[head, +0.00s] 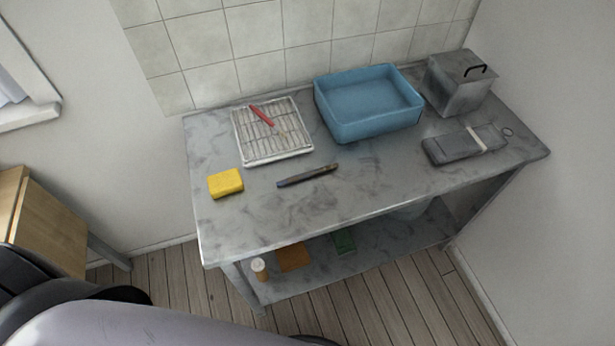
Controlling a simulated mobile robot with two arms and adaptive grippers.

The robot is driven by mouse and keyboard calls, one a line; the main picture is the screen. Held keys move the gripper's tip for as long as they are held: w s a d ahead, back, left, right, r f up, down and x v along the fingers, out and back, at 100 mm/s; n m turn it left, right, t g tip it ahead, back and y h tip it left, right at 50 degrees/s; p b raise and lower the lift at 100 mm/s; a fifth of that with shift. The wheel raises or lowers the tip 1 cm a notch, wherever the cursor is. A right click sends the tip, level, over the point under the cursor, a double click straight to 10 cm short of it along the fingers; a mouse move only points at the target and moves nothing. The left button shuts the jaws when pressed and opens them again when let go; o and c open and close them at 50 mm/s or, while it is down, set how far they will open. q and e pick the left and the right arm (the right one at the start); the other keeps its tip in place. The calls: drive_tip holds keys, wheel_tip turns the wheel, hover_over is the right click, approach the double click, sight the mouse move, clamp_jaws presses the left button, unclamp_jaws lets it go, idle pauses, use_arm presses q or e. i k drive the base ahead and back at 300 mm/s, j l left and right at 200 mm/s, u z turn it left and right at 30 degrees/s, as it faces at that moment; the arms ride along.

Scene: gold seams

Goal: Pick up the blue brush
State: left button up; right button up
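A slim dark brush (307,176) with a bluish-grey handle lies flat near the front middle of the grey marble-look table (370,190). Its thicker, bluish end points left and its thinner, brownish end points right. It lies apart from the other things, with nothing on it. A red-handled brush (262,115) lies on a white wire rack (241,152) behind it. Neither of my grippers shows in the head view.
A yellow sponge (226,183) lies left of the dark brush. A blue basin (368,128) and a lidded metal box (458,84) stand at the back. The table's front strip is clear. A wooden cabinet (45,230) stands at the left.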

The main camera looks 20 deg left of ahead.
sight(297, 178)
drive_tip(key=k+j+z, duration=0.2)
drive_tip(key=j+z, duration=0.2)
drive_tip(key=k+j+z, duration=0.25)
drive_tip(key=j+z, duration=0.15)
drive_tip(key=k+j+z, duration=0.25)
drive_tip(key=z, duration=0.15)
